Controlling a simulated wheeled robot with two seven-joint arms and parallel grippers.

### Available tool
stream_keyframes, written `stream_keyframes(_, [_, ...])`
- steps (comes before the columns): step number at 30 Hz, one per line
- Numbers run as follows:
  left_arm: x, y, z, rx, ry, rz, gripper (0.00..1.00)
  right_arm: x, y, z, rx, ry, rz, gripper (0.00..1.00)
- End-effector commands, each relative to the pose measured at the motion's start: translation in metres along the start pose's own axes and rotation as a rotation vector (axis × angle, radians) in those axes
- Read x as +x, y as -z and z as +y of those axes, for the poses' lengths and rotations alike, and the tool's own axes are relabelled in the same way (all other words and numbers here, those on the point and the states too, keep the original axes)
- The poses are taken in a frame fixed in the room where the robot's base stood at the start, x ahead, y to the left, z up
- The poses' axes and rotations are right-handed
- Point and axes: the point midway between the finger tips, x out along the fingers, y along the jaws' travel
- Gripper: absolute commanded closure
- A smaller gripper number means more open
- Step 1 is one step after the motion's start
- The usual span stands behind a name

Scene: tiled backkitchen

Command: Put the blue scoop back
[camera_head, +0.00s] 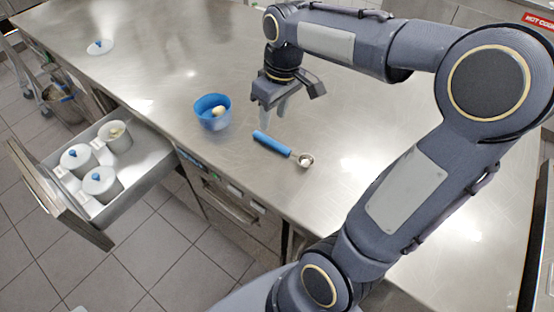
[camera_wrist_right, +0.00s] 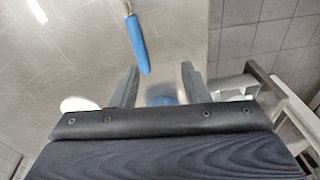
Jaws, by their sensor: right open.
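The blue scoop (camera_head: 272,143) lies on the steel counter, its blue handle toward the back left and its small metal bowl (camera_head: 305,160) toward the front right. Something pale shows in or at that bowl. My right gripper (camera_head: 274,112) is open and empty, above the counter just behind the scoop's handle. In the right wrist view the blue handle (camera_wrist_right: 138,46) lies beyond the open fingers (camera_wrist_right: 158,88), apart from them. My left gripper is not in view.
A blue bowl (camera_head: 212,121) with a pale round item stands left of the scoop. An open drawer (camera_head: 152,172) holds several white canisters, two with blue-knobbed lids, one uncovered. A white lid (camera_head: 100,47) lies at the back left. The counter (camera_head: 180,62) is clear between.

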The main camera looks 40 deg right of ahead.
Motion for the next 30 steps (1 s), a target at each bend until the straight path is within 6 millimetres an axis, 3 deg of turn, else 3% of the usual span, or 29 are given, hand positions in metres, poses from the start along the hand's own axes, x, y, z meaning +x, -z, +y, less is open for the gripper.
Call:
stream_keyframes(1, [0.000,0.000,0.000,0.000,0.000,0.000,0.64,-0.006,-0.018,-0.014,0.031,0.023,0.053,0.58])
stream_keyframes(6, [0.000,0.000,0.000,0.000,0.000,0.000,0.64,-0.006,-0.069,-0.061,0.152,0.109,0.212,0.58])
stream_keyframes(12, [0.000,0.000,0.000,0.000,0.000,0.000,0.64,0.011,-0.111,-0.104,0.274,0.193,0.348,0.58])
stream_keyframes(18, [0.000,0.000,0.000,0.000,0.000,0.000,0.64,0.023,-0.127,-0.121,0.332,0.231,0.402,0.58])
stream_keyframes(30, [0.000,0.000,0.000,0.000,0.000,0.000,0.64,0.024,-0.128,-0.123,0.336,0.234,0.405,0.58])
